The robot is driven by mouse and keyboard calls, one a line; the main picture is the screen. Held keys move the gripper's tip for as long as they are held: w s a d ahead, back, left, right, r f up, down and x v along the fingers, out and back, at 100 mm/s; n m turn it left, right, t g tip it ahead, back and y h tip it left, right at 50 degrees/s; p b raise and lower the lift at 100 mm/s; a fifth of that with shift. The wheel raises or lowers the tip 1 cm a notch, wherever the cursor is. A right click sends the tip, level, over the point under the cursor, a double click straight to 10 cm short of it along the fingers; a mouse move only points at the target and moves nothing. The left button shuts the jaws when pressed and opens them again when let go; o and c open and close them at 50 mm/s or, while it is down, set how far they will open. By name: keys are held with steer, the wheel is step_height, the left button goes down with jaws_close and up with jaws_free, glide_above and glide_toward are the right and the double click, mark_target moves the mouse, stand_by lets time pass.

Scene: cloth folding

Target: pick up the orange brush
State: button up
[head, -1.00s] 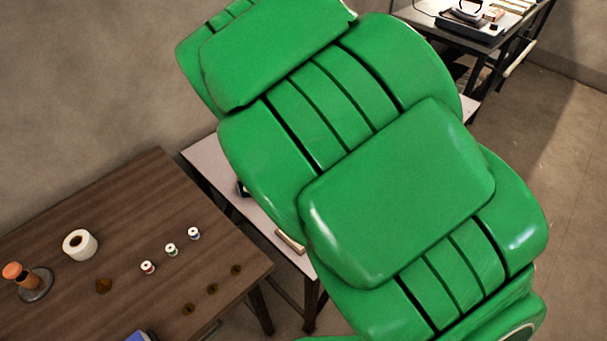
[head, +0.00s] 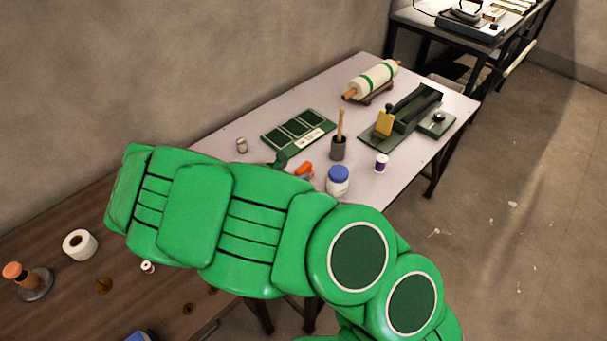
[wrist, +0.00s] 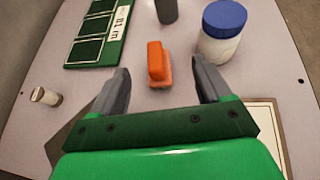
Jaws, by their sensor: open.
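The orange brush (wrist: 157,63) lies on the pale table in the wrist view, just beyond and between my two fingers. It has an orange handle block on a paler orange base. In the head view the orange brush (head: 304,169) shows just past the end of my green arm, partly hidden. My gripper (wrist: 162,78) is open and empty, with dark fingers on either side of the brush's near end. In the head view only a dark part of my gripper (head: 280,160) shows beside the arm.
A blue-lidded white jar (wrist: 222,32) stands right of the brush. A dark cup (head: 338,148) with a wooden handle stands behind it. A green panel (head: 298,132) lies to the left. A small metal cylinder (wrist: 45,96) is at left. A brown table (head: 60,215) stands nearer.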

mark_target(307, 167)
steer(key=shift+n, duration=0.4)
steer(key=shift+a+f+x, duration=0.25)
steer(key=shift+x, duration=1.75)
steer(key=shift+a+f+x, duration=0.2)
steer(key=shift+f+x, duration=0.05)
steer(key=shift+x, duration=1.7)
steer(key=shift+a+f+x, duration=0.25)
steer(key=shift+x, duration=1.75)
steer(key=c, duration=1.2)
steer(key=shift+o, duration=0.2)
